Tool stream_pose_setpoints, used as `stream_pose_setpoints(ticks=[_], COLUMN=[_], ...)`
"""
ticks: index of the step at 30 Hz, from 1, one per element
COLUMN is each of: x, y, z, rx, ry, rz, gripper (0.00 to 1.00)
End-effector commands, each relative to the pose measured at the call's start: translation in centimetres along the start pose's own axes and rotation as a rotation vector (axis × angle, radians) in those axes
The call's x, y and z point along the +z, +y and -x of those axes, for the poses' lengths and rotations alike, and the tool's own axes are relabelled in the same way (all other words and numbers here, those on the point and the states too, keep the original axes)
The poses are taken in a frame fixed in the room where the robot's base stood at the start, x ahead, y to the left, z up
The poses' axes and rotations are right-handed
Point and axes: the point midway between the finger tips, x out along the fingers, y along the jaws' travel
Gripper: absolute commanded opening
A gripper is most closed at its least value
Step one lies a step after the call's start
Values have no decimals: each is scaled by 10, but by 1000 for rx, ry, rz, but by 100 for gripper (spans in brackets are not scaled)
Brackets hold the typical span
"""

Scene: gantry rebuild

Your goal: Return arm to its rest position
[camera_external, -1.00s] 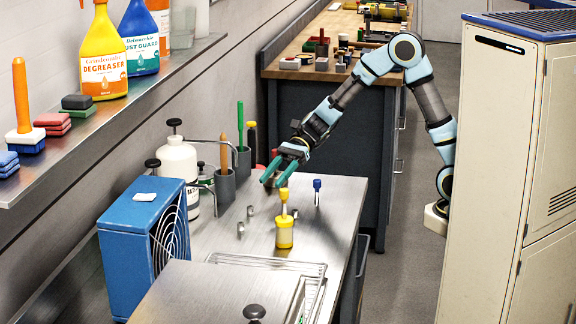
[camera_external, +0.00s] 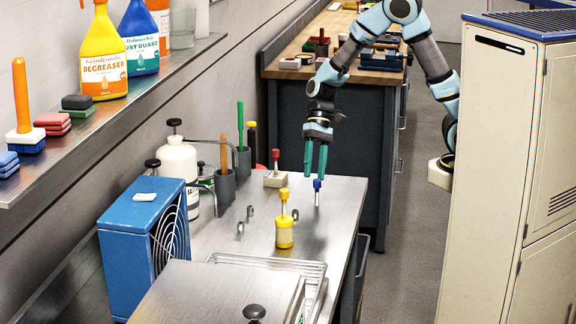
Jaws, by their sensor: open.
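My gripper (camera_external: 315,172) has teal fingers that point down, with a gap between them. It is open and empty above the far right part of the steel bench. My light-blue and grey arm (camera_external: 400,12) arches up and back to its mount at the right, partly cut off by the top of the picture. A small blue-capped pin (camera_external: 317,190) stands upright on the bench just under the fingertips. I cannot tell whether they touch it. A pale block with a red-topped peg (camera_external: 274,174) sits left of my gripper, apart from it.
On the steel bench (camera_external: 345,215) stand a yellow bottle (camera_external: 284,232), a blue fan box (camera_external: 140,240), a white jug (camera_external: 177,165) and cups with tools (camera_external: 225,185). A wooden workbench (camera_external: 285,60) is behind. A cream cabinet (camera_external: 500,170) stands right. Free floor lies between.

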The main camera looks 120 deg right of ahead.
Motion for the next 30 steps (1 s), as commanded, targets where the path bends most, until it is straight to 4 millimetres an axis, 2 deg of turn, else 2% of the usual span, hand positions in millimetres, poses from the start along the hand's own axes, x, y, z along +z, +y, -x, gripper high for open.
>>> stream_pose_setpoints(ticks=[1, 3, 6, 11, 17, 24, 27, 30], x=[5, 9, 20, 50, 97, 156, 172, 179], y=[1, 8, 17, 27, 39, 55, 58, 58], z=[10, 15, 15, -7, -36, -70, -76, -78], rx=[30, 77, 152, 259, 391, 506, 519, 522], ry=[5, 11, 11, 10, 31, 97, 120, 131], rz=[52, 134, 261, 437, 710, 1172, 1309, 1372], gripper=[49, 49, 49, 49, 49, 49, 49, 49])
